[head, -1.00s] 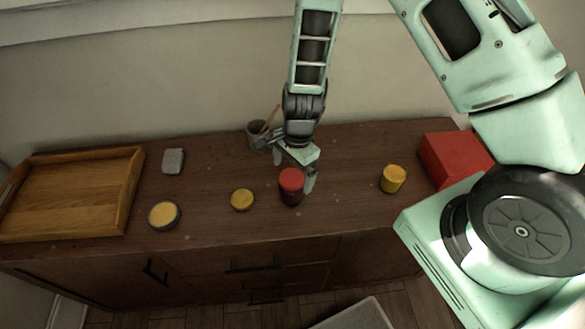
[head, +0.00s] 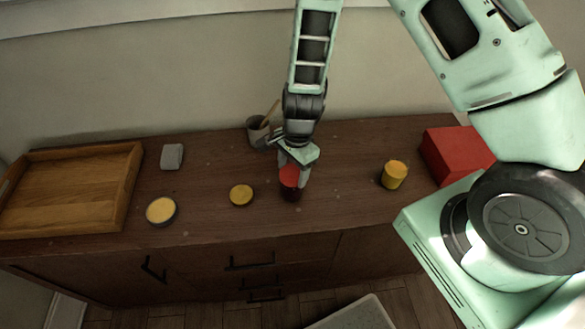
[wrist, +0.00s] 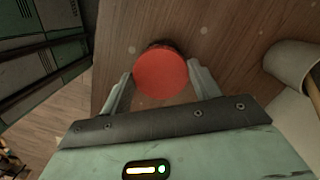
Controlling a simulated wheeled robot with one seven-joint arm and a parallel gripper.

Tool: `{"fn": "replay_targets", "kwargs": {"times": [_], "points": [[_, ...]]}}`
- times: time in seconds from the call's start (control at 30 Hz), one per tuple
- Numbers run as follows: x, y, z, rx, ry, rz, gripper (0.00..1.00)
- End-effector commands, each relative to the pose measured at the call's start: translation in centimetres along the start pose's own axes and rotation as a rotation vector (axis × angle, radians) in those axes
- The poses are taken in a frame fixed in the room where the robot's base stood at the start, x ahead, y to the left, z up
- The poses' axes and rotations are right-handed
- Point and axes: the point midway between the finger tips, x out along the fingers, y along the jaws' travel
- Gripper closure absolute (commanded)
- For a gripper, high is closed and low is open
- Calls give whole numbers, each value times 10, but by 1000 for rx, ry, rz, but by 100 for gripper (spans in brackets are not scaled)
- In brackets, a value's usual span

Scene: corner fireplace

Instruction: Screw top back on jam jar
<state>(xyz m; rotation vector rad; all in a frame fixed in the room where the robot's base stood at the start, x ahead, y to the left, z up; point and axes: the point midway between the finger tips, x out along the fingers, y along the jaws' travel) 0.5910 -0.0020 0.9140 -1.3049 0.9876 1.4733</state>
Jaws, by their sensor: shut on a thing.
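The jam jar (head: 290,192) is dark and stands upright on the wooden cabinet top, with a red lid (head: 290,176) on its mouth. In the wrist view the red lid (wrist: 160,73) fills the space between the fingers and hides most of the jar. My gripper (head: 292,172) reaches down from behind the jar and is shut on the red lid, one finger on each side. It also shows in the wrist view (wrist: 160,82). How tightly the lid sits on the jar cannot be seen.
A yellow disc (head: 241,195) and a round yellow-topped tin (head: 161,211) lie to the left, near a grey block (head: 172,157) and a wooden tray (head: 70,190). A cup (head: 257,131) stands behind my gripper. A yellow-topped jar (head: 394,175) and a red box (head: 452,155) are at right.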

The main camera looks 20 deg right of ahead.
Motion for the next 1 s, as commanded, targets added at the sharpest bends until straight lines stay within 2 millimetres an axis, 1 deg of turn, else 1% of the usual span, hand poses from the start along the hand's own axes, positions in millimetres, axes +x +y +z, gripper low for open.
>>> {"fn": "replay_targets", "kwargs": {"times": [0.53, 0.57, 0.7, 0.77, 1.0], "points": [[2, 2, 0, 7, -1, 3, 65], [2, 2, 0, 27, -1, 1, 65], [2, 2, 0, 201, -2, -20, 65], [2, 2, 0, 247, -1, -25, 65], [2, 2, 0, 261, 0, -27, 65]]}}
